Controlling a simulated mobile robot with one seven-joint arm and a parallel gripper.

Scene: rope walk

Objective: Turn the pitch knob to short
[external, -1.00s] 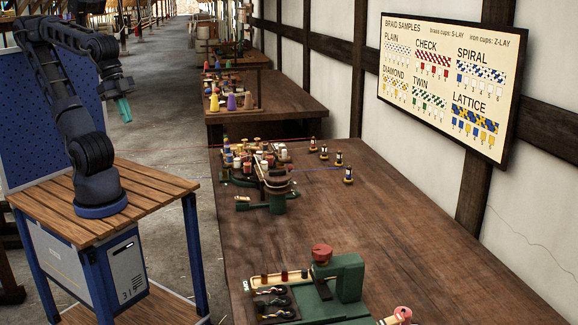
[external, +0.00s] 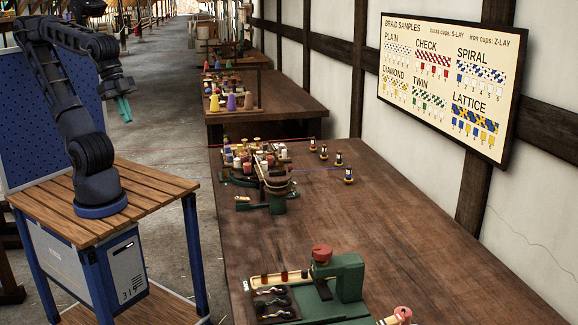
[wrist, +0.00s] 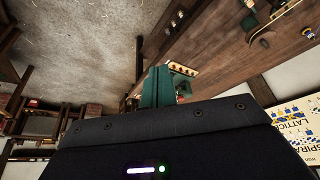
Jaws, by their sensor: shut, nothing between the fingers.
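My gripper (external: 124,108) hangs at the upper left, off the table's left side and far from the machines. Its green fingers are closed together and empty; they also show in the wrist view (wrist: 157,88). A green machine (external: 350,277) stands at the near end of the table. It has a round red part on top (external: 321,253), which may be a knob. A braiding machine (external: 278,203) with several bobbins stands farther back. No label reading pitch or short is legible, so I cannot tell which part is the pitch knob or its setting.
The wooden table (external: 400,240) is mostly clear on its right side. Several small bobbins (external: 348,175) stand right of the braiding machine. Thin red and blue lines stretch there. A sample board (external: 445,85) hangs on the wall. A tray (external: 275,300) adjoins the green machine.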

